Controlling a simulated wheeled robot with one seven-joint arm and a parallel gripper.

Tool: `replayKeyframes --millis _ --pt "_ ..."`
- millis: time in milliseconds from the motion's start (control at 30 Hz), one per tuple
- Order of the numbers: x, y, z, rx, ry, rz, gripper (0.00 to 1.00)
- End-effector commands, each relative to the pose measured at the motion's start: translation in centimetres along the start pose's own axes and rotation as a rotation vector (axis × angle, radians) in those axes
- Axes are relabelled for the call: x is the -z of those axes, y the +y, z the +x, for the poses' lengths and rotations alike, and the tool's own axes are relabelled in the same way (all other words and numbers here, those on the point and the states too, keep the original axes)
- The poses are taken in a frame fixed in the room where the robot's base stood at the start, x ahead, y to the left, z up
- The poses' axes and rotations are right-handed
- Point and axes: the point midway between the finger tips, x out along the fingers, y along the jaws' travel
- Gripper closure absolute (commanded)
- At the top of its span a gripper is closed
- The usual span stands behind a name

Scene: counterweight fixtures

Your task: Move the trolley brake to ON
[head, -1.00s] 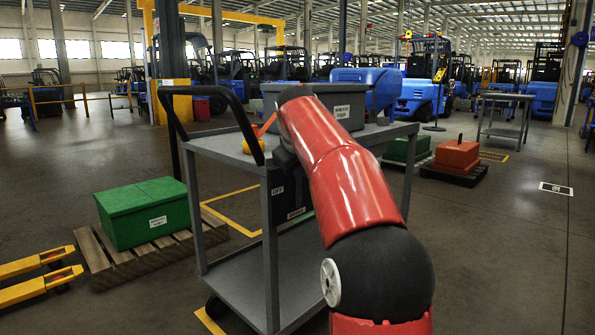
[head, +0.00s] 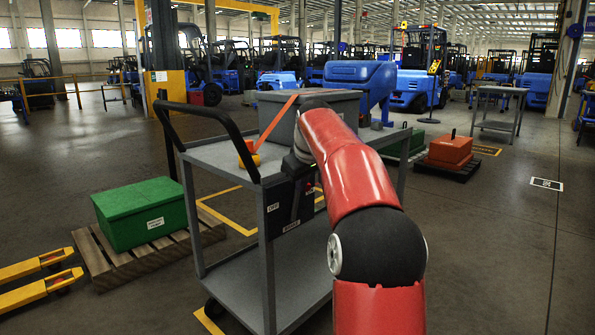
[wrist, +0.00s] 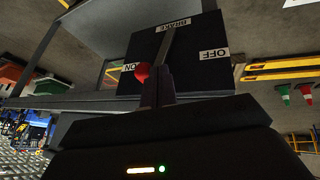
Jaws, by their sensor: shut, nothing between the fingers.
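The trolley (head: 225,155) is a grey two-deck cart with a black push handle. Its black brake panel (wrist: 205,50) is on the end near me. In the wrist view the panel appears upside down, with BRAKE at top, ON at left and OFF at right. The grey brake lever (wrist: 181,38) slants from near BRAKE toward the ON side. Its red knob (wrist: 142,72) is close to the ON label. My gripper (wrist: 156,75) is shut and empty, its fingers beside the knob on the OFF side. They seem to touch it, but I cannot be sure. In the head view my arm partly covers the panel.
A grey bin (head: 335,107) and a yellow item (head: 248,160) with an orange strip stand on the trolley top. A green box (head: 140,212) on a pallet and yellow forks (head: 40,275) are at left. An orange block (head: 450,150) is at right.

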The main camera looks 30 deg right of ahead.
Motion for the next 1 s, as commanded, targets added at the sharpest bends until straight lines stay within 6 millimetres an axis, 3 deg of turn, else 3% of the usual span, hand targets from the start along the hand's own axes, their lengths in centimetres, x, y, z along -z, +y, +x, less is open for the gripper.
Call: replayKeyframes --millis 33,400,1000 --pt "0.4 0.7 -0.6 0.028 -0.008 0.015 1.0" --pt "0.2 2.7 0.6 0.021 -0.005 0.011 1.0" --pt "0.1 3.4 1.3 0.017 -0.004 0.01 1.0"
